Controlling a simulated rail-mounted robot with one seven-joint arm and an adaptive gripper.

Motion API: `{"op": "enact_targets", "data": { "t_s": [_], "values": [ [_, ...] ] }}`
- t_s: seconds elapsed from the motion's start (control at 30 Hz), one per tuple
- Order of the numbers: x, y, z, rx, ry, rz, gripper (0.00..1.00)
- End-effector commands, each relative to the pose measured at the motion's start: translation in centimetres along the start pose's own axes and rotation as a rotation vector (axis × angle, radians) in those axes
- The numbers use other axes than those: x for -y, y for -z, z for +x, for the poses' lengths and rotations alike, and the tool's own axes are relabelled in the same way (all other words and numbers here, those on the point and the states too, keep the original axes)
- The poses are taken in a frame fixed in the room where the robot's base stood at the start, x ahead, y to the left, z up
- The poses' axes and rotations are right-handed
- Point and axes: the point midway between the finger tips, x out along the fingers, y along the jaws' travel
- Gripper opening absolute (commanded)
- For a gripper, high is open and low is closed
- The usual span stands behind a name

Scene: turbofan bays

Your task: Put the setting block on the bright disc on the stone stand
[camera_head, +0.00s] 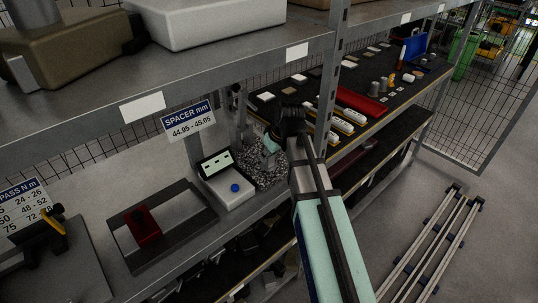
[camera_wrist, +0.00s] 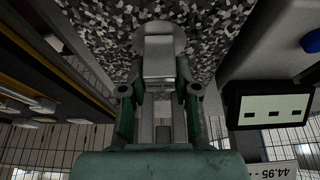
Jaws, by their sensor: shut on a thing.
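My gripper (camera_wrist: 160,92) is shut on the setting block (camera_wrist: 158,66), a pale grey block with small dark markings, held between the two fingers in the wrist view. Beyond the block's far end, the pale round disc (camera_wrist: 158,28) shows against the speckled black-and-white stone stand (camera_wrist: 85,28). The block overlaps part of the disc in this view; I cannot tell whether they touch. In the head view, my gripper (camera_head: 271,143) is over the speckled stone stand (camera_head: 262,172), partly hidden by my arm. The block and disc cannot be made out there.
A white gauge box (camera_head: 230,192) with a display and blue button stands just left of the stone stand. A spacer sign (camera_head: 188,120) hangs above. A metal post (camera_head: 329,90) and upper shelf (camera_head: 235,60) are close. A red block (camera_head: 143,224) sits in a frame at left.

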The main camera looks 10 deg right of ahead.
Motion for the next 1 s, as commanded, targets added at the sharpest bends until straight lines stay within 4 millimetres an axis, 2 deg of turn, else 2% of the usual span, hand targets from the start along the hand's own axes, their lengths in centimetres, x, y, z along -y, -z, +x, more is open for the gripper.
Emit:
{"op": "enact_targets", "data": {
  "t_s": [0.07,0.1,0.13,0.47,0.63,0.77,1.0],
  "values": [
    [0.0,-0.1,0.3,0.000,0.000,0.000,0.00],
    [0.0,-0.1,0.2,0.000,0.000,0.000,0.45],
    [0.0,-0.1,0.2,0.000,0.000,0.000,0.55],
    [0.0,0.0,0.1,0.000,0.000,0.000,0.56],
    [0.0,0.1,-0.7,-0.001,-0.001,0.000,0.56],
    [0.0,0.1,-2.1,-0.003,-0.002,0.000,0.56],
    [-0.1,0.0,-6.0,-0.002,-0.002,0.000,0.56]
  ]
}}
